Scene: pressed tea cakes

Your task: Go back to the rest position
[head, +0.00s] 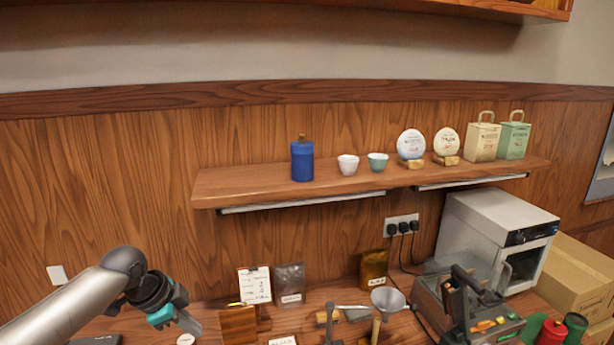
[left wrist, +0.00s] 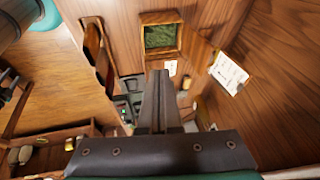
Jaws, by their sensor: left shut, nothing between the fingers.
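My left arm comes in from the left in the head view. Its gripper (head: 188,322) is over the left part of the counter, pointing down and to the right. In the left wrist view the two fingers (left wrist: 157,78) are together with nothing between them. The gripper is apart from the wooden piece (head: 238,325) to its right. My right gripper is not in view.
The wall shelf (head: 225,188) holds a blue canister (head: 302,161), cups, round cakes and bags. On the counter are a clipboard (head: 255,285), pouches, a funnel (head: 388,300) and a dark machine (head: 465,305). A silver oven (head: 485,235) and cardboard boxes (head: 575,275) stand at the right.

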